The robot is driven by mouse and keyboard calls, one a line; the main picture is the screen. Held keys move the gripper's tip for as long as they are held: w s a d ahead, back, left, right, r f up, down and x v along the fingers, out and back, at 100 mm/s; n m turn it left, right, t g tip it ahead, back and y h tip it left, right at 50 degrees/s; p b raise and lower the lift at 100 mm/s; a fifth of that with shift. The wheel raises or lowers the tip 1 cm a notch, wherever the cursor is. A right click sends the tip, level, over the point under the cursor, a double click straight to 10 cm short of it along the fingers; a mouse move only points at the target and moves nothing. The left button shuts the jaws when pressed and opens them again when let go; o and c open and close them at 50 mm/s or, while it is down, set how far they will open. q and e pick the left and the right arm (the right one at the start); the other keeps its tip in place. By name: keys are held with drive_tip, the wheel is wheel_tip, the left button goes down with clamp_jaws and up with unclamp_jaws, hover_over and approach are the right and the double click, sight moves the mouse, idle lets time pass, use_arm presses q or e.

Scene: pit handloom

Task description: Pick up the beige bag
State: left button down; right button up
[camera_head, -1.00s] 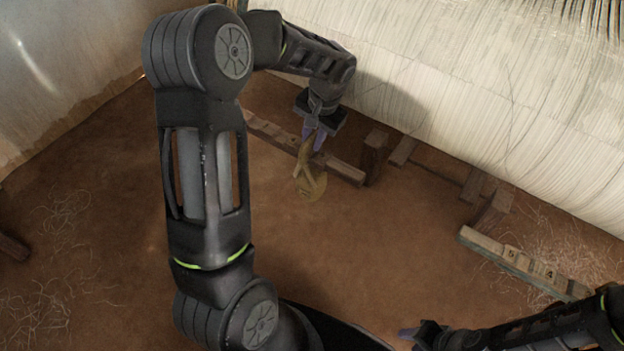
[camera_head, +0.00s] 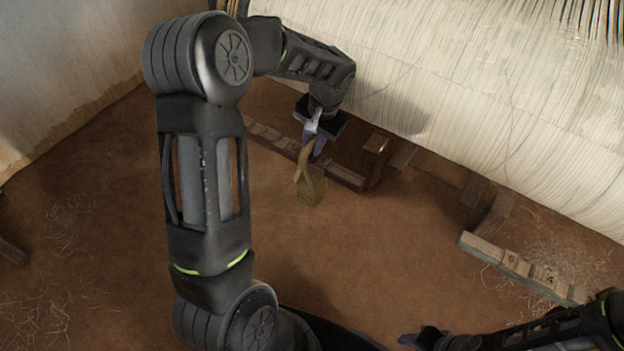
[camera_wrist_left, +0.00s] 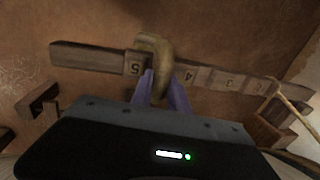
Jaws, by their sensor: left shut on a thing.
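The beige bag (camera_head: 311,188) hangs from my left gripper (camera_head: 313,144) in the head view, a brownish-yellow, limp shape with its lower end below the fingertips. In the left wrist view the bag (camera_wrist_left: 152,62) shows between the purple fingers of the left gripper (camera_wrist_left: 160,90). The left gripper is shut on it. The bag seems to be above the floor, but how high I cannot tell. My right gripper (camera_head: 420,338) is at the bottom edge of the head view, far from the bag; its fingers are too small and cut off to judge.
A wooden rail with numbered blocks (camera_wrist_left: 225,80) lies behind the bag. A similar rail (camera_head: 520,268) lies at the right, by loose fibres. The white warp sheet of the loom (camera_head: 480,100) slopes across the upper right. The brown earth floor (camera_head: 110,220) is open at left.

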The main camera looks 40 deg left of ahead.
use_arm(q)
drive_tip(key=shift+w+r, duration=0.1)
drive_tip(key=shift+r, duration=0.05)
drive_tip(key=shift+r, duration=1.65)
drive_tip(key=s+d, duration=0.4)
drive_tip(key=d, duration=0.4)
drive_tip(key=s+d, duration=0.4)
drive_tip(key=d, duration=0.4)
drive_tip(key=shift+s, duration=0.25)
